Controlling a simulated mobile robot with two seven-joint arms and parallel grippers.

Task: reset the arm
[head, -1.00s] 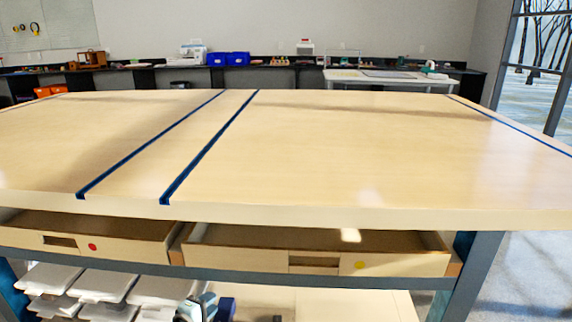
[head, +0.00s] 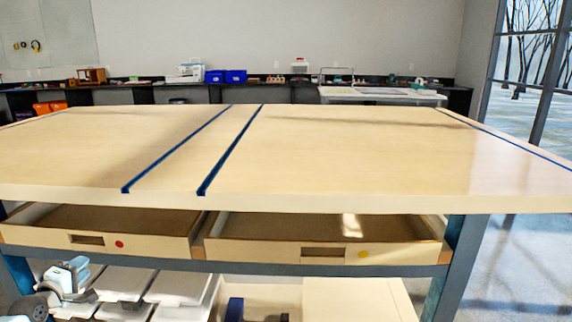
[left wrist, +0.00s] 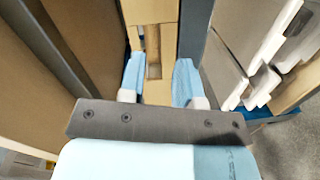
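My left gripper (head: 68,276) shows at the lower left of the head view, in front of the table's lower shelf and below the left drawer. In the left wrist view its two light-blue fingers (left wrist: 160,82) stand apart with nothing held between them. A wooden drawer front with a slot handle (left wrist: 154,67) appears beyond and between the fingers. My right gripper is in neither view.
A wide wooden worktable (head: 340,150) with blue stripes has a clear top. Its left drawer (head: 150,244) with a red dot and right drawer (head: 385,252) with a yellow dot both stand pulled out. White trays (head: 125,282) lie below.

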